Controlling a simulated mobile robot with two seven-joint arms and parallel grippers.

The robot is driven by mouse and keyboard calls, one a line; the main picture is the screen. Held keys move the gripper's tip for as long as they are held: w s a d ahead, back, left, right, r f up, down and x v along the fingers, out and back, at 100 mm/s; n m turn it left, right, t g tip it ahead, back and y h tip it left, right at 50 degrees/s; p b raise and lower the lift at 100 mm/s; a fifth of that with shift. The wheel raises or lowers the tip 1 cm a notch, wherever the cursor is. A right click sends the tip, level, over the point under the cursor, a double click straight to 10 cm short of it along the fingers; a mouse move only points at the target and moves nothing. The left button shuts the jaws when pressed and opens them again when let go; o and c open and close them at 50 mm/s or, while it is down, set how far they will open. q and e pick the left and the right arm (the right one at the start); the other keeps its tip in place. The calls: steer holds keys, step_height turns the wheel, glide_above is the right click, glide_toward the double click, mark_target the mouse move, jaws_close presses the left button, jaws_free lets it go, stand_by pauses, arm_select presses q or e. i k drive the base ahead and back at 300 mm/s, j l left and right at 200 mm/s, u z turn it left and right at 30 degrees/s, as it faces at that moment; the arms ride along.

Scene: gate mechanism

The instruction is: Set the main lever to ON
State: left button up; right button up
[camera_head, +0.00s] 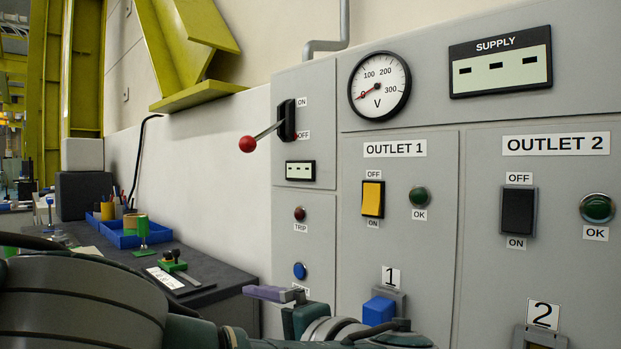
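The main lever (265,133) is a metal rod with a red ball knob (247,144), coming out of a black slotted plate (287,120) on the grey cabinet. ON is printed at the plate's top and OFF at its bottom. The rod slants down and left, on the OFF side. My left gripper (270,293) is low in the picture, below the lever and well apart from it, in front of the cabinet's lower left. A purple finger part points left. Its fingers are too hidden to tell open from shut. My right gripper is not in view.
The voltmeter (379,89) needle points near 0. Outlet switches, yellow (373,199) and black (518,211), sit to the right. A blue plug-like block (379,310) is right of my gripper. A dark bench (225,273) with blue trays (133,239) stands left. Space around the knob is clear.

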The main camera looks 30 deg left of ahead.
mark_target(247, 144)
steer(key=u, duration=1.3)
